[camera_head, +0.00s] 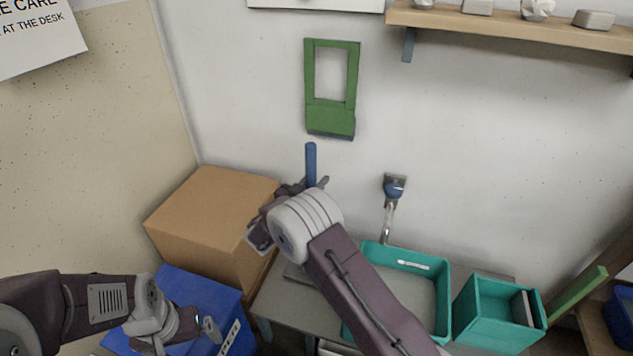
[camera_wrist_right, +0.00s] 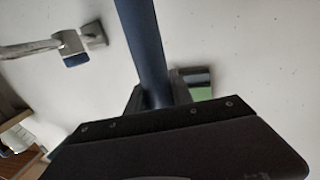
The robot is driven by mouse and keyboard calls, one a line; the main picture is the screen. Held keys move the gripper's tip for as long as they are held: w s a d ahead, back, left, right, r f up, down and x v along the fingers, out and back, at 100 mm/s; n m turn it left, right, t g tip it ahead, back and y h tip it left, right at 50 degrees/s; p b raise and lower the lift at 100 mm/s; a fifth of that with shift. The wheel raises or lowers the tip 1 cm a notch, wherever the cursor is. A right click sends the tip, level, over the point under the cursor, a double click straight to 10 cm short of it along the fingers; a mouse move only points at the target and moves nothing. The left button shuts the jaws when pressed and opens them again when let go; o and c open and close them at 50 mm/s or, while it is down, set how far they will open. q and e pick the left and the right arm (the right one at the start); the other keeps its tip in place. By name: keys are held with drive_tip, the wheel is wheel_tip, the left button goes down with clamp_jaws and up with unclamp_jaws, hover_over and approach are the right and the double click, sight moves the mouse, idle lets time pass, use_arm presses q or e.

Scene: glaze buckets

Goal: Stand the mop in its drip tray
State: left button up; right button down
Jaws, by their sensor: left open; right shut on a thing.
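My right gripper (camera_head: 308,186) is shut on an upright blue pole (camera_head: 311,160), which appears to be the mop's handle. The dark blue pole (camera_wrist_right: 146,50) also rises between the fingers in the right wrist view. The pole's lower end and any mop head are hidden behind my right arm. A teal tray (camera_head: 438,266) stands on the grey table, partly covered by that arm; I cannot tell whether it is the drip tray. My left gripper (camera_head: 182,335) is open and empty at the lower left, in front of a blue box.
A cardboard box (camera_head: 205,220) stands left of the grey table (camera_head: 270,305), with the blue box (camera_head: 232,325) before it. A teal bin (camera_head: 485,318) stands right of the tray.

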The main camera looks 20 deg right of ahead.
drive_tip(key=c, duration=1.1)
unclamp_jaws()
